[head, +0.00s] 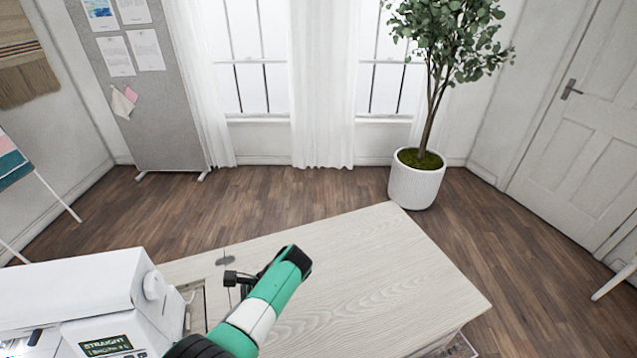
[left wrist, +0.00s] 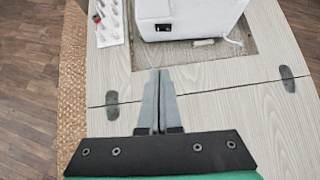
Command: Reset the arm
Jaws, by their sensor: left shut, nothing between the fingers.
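My left arm reaches over the pale wood cabinet top (head: 390,270) in the head view, just right of the white sewing machine (head: 85,285). The fingers of that gripper cannot be made out there. In the left wrist view my left gripper (left wrist: 159,74) is shut and empty, its two grey fingers together above the cabinet top (left wrist: 225,112). The fingertips point toward the sewing machine (left wrist: 185,18) and appear apart from it. My right gripper is not in view.
A tray of bobbins (left wrist: 109,20) lies beside the machine. A cutout (left wrist: 205,52) in the top surrounds the machine's base. Hinges (left wrist: 112,106) cross a seam. A potted tree (head: 415,185) stands behind the cabinet. The cabinet top's right side is clear.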

